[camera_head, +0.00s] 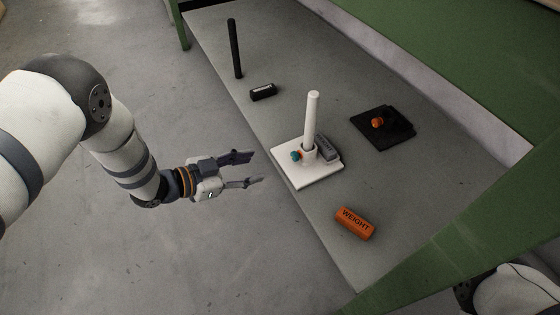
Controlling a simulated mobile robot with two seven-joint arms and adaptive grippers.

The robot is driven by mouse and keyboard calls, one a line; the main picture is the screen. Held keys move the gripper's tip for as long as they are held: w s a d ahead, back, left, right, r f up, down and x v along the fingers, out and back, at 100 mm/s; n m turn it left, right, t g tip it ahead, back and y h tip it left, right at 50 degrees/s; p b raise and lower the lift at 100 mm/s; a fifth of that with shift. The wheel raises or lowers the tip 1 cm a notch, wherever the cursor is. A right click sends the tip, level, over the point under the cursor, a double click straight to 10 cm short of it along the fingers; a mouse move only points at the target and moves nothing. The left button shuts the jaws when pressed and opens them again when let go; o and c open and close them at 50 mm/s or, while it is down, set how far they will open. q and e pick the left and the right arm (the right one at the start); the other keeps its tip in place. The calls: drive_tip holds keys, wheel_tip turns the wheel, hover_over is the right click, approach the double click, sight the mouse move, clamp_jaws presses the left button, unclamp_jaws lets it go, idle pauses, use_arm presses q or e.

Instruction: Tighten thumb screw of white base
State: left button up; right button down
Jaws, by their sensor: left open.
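The white base (305,179) is a flat square plate on the grey bench, with a white post (311,118) standing upright in its collar. The teal thumb screw (296,155) sticks out of the left side of the collar. A grey block (327,149) lies on the plate, right of the post. My left gripper (259,169) is open and empty, left of the white base and apart from it, with its fingers pointing toward it. My right gripper is not visible; only part of my right arm shows at the lower right corner.
A black base with an orange knob (378,122) stands right of the white base. An orange cylinder marked WEIGHT (355,223) lies near the front. A green beam crosses the lower right.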

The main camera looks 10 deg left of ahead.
sight(293, 157)
use_arm(q)
drive_tip(key=b+x, duration=0.4)
drive_tip(key=x, duration=0.6)
drive_tip(key=shift+w+d+r+b, duration=0.1)
drive_tip(key=shift+d+b, duration=0.25)
drive_tip(key=shift+b, duration=0.05)
drive_tip(key=shift+w+d, duration=0.4)
drive_tip(key=shift+d, duration=0.05)
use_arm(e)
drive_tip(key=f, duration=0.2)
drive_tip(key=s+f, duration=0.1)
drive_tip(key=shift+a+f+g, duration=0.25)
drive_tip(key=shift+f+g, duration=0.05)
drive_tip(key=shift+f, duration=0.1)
use_arm(q)
drive_tip(key=shift+c, duration=0.6)
clamp_jaws()
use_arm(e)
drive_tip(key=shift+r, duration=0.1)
